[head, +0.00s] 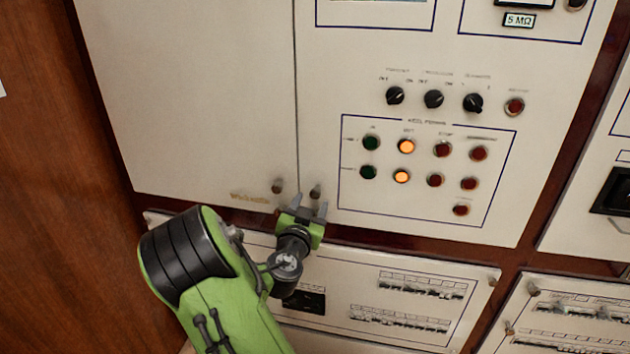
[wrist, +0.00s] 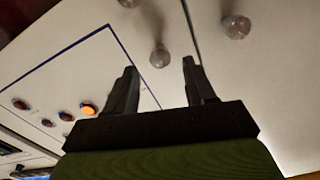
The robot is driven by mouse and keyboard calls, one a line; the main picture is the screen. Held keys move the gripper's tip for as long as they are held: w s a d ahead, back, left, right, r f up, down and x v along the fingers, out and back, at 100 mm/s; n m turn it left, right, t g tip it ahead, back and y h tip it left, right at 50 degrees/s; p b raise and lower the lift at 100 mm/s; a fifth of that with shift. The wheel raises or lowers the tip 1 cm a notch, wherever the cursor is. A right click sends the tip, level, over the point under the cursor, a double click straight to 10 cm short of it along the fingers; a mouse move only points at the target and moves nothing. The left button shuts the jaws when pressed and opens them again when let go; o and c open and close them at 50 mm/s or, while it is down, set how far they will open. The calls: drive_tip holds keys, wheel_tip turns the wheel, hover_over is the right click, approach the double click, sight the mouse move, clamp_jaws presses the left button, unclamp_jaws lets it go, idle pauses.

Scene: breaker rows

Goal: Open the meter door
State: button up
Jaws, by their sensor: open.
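Two cream doors meet at a vertical seam. The panel door with lamps and switches (head: 430,225) is right of the seam in the head view, and a plain door (head: 205,95) is left. Each has a small round knob near its lower corner: the right knob (head: 315,191) and the left knob (head: 277,187). My gripper (head: 310,205) is open, just below the right knob. In the wrist view, the right knob (wrist: 160,57) appears between and just beyond my fingertips (wrist: 159,66); the left knob (wrist: 237,25) is off to the right. Both doors look shut.
A lower panel (head: 370,262) with rows of breakers lies beneath the doors, behind my arm. Another cabinet section (head: 590,200) stands at the right. A brown wooden surface (head: 60,220) is at the left. Rotary switches (head: 434,99) stick out of the panel door.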

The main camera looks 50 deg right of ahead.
sight(315, 195)
drive_tip(key=p+x, duration=0.2)
drive_tip(key=x, duration=0.3)
drive_tip(key=shift+w+d, duration=0.2)
drive_tip(key=shift+d, duration=0.15)
clamp_jaws()
